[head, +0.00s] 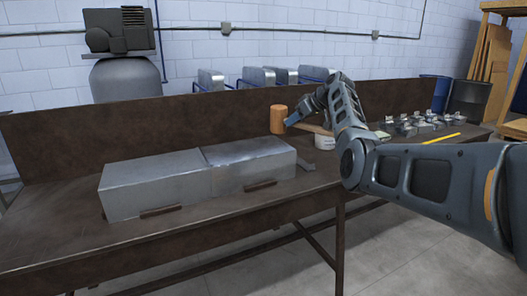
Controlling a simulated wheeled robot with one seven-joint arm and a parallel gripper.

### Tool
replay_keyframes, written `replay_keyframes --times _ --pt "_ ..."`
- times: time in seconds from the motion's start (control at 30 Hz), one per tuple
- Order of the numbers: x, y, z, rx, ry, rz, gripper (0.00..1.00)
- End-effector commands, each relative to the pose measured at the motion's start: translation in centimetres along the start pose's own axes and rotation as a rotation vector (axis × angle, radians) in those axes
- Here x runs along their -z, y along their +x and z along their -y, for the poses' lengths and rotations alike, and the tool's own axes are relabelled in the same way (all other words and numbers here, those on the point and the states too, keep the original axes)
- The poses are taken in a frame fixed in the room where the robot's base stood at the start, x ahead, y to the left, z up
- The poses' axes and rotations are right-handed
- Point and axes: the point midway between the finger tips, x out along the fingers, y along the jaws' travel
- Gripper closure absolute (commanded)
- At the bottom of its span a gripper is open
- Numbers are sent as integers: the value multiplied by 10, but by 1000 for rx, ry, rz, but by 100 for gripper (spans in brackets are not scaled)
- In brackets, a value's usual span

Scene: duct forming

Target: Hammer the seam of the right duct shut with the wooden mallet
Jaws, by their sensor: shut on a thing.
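Two grey sheet-metal ducts lie end to end on the brown workbench (60,240). The left duct (150,188) and the right duct (248,165) meet at a joint near the middle. I cannot make out whether the right duct's seam is open or closed. My gripper (293,122) is shut on the wooden mallet's handle, behind and to the right of the right duct. The mallet's orange-brown head (278,119) is left of my gripper, raised above the bench and apart from the duct. Part of the handle shows right of the gripper.
Small metal parts (415,124) and a yellow pencil-like item (442,138) lie on the right of the bench. A brown back panel (100,128) rises behind. The bench's left end is clear.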

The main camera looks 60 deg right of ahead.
Motion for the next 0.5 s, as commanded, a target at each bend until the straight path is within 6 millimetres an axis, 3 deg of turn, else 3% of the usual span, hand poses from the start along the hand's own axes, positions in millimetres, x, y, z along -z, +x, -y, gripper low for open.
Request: replay_keyframes --times 0.1,0.5 --pt "10 5 28 3 -5 -1 100" --pt "23 31 106 2 -3 -1 100"
